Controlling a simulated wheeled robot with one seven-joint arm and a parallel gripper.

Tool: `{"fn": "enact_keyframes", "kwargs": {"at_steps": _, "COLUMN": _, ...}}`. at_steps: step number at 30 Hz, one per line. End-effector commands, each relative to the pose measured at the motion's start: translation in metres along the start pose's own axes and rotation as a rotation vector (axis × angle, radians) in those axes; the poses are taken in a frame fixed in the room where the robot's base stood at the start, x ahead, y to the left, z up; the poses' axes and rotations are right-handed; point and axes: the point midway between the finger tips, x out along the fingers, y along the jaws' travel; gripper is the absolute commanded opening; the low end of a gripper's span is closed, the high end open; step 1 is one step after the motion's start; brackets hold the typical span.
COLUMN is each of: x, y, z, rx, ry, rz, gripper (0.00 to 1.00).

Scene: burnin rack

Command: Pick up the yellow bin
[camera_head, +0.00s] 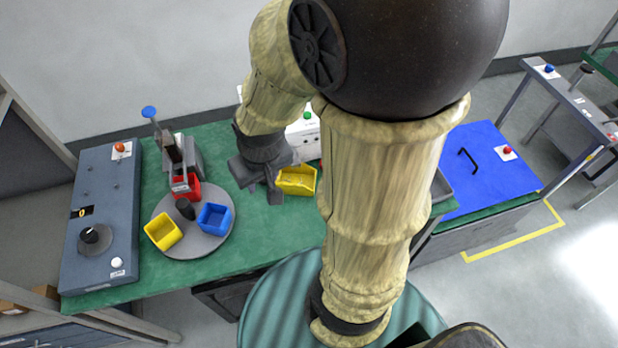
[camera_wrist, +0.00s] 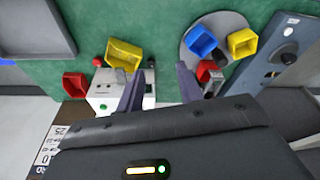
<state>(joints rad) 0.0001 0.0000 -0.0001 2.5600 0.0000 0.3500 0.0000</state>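Two yellow bins show. The larger yellow bin (camera_head: 297,181) stands on the green table, just right of my gripper (camera_head: 263,188) in the head view. In the wrist view this bin (camera_wrist: 125,53) lies up and left of my gripper (camera_wrist: 158,78), whose two fingers are apart with nothing between them. The smaller yellow bin (camera_head: 163,231) sits on the grey round turntable (camera_head: 206,244) at left; it also shows in the wrist view (camera_wrist: 242,42). My gripper appears above the table, touching neither bin as far as I can tell.
A blue bin (camera_head: 214,219) and a red bin (camera_head: 187,186) share the turntable. A white box (camera_wrist: 110,88) with buttons and another red bin (camera_wrist: 75,86) stand near the larger yellow bin. A grey panel (camera_head: 102,215) lies at left. My arm hides the table's right part.

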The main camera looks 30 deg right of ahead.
Motion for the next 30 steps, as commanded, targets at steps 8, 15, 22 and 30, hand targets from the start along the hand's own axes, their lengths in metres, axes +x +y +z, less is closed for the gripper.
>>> {"fn": "enact_keyframes", "kwargs": {"at_steps": 8, "x": 0.000, "y": 0.000, "z": 0.000, "rx": 0.000, "ry": 0.000, "rz": 0.000, "gripper": 0.36}}
{"fn": "enact_keyframes", "kwargs": {"at_steps": 15, "x": 0.001, "y": 0.001, "z": 0.000, "rx": 0.011, "ry": -0.006, "rz": 0.000, "gripper": 0.56}}
{"fn": "enact_keyframes", "kwargs": {"at_steps": 22, "x": 0.030, "y": 0.030, "z": 0.000, "rx": 0.290, "ry": -0.137, "rz": -0.022, "gripper": 0.88}}
{"fn": "enact_keyframes", "kwargs": {"at_steps": 30, "x": 0.092, "y": 0.091, "z": 0.001, "rx": 0.986, "ry": -0.426, "rz": -0.178, "gripper": 0.88}}
